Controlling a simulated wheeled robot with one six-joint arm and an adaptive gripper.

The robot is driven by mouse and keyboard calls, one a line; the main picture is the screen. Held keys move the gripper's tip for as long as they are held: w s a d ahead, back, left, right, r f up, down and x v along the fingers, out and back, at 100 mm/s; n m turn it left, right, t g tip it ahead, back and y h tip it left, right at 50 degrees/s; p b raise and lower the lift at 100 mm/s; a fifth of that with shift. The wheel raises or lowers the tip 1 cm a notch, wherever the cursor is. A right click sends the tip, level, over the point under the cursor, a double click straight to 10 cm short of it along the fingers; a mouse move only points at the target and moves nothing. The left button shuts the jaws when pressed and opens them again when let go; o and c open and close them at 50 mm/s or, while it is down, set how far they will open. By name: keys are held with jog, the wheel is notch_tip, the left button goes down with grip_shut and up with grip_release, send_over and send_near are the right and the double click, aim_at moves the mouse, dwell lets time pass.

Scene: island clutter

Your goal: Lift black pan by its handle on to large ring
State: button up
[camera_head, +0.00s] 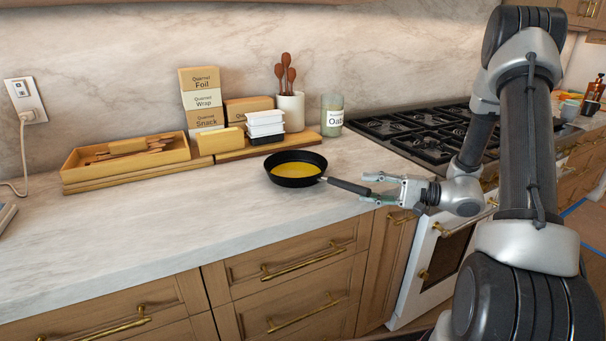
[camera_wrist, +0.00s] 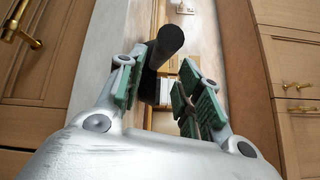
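The black pan (camera_head: 294,180) sits flat on the marble counter with a yellow inside. Its dark handle (camera_head: 348,186) points right toward the stove and my gripper. My gripper (camera_head: 368,187) is open at the handle's end, one finger on each side in the head view. In the wrist view my gripper (camera_wrist: 156,76) shows green-padded fingers spread apart, with the handle's end (camera_wrist: 171,40) at the gap, nearer the left finger. I cannot tell whether either finger touches it. The stove (camera_head: 425,130) has several black burner grates; which ring is the large one is not clear.
A wooden tray (camera_head: 75,179) with utensils, a white container stack (camera_head: 265,125), boxes (camera_head: 201,88), a spoon crock (camera_head: 292,112) and a jar (camera_head: 332,117) line the wall. The counter left of the pan is clear (camera_head: 170,215). Drawer handles (camera_head: 303,262) project below.

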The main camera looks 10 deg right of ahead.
aim_at(340, 183)
jog(key=x, duration=0.8)
jog(key=shift+w+f, duration=0.25)
jog(key=shift+w, duration=0.1)
jog(key=shift+d, duration=0.1)
jog(key=shift+c, duration=0.2)
grip_shut()
